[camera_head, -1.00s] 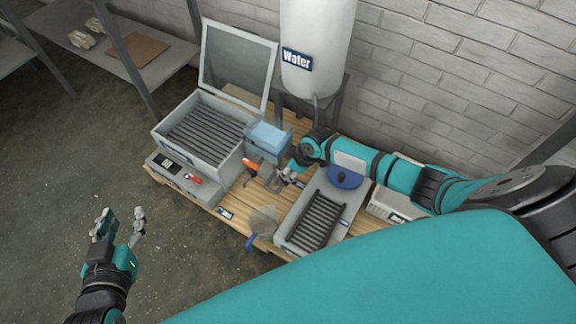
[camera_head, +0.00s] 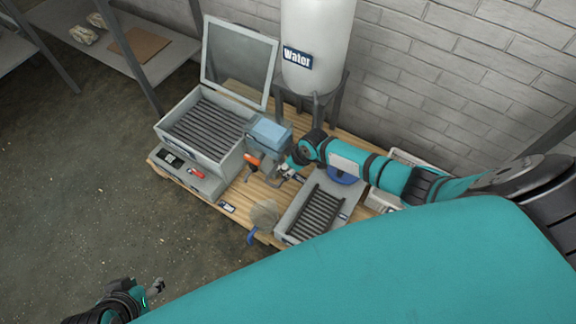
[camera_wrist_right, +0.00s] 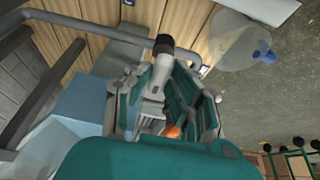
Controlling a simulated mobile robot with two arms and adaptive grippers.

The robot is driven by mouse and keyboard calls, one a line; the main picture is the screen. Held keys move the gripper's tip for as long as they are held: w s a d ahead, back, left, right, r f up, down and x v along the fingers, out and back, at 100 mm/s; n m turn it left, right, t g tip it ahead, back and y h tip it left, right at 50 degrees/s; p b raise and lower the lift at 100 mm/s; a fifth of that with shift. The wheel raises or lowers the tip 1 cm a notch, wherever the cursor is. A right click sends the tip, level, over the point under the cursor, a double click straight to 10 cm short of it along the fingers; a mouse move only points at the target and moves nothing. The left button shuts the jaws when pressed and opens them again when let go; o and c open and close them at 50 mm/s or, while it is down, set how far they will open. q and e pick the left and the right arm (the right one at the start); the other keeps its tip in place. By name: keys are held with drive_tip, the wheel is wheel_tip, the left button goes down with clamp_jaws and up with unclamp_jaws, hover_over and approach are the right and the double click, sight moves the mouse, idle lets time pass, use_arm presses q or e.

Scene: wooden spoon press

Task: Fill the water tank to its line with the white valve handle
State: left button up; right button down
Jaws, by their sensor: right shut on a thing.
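A white tank (camera_head: 318,40) with a "Water" label stands at the back on a dark stand. A small box with a light blue top (camera_head: 268,132) is below it; a light blue surface also shows in the right wrist view (camera_wrist_right: 78,105). My right gripper (camera_head: 289,172) is beside this box. In the right wrist view its fingers are closed around a pale handle with a dark end (camera_wrist_right: 160,72), which looks like the white valve handle. The fill line cannot be made out. My left gripper (camera_head: 155,288) is at the lower left, away from the table, partly cut off by my body.
A grey box (camera_head: 205,130) with dark slats and a raised lid stands at left on the wooden table (camera_head: 236,198). A slatted tray (camera_head: 318,212) is at right. An orange handle (camera_head: 253,161) and a clear scoop-like piece with a blue handle (camera_head: 263,216) lie between.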

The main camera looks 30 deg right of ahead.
drive_tip(key=c, duration=1.2)
unclamp_jaws()
drive_tip(key=shift+r, duration=0.1)
drive_tip(key=v, duration=1.2)
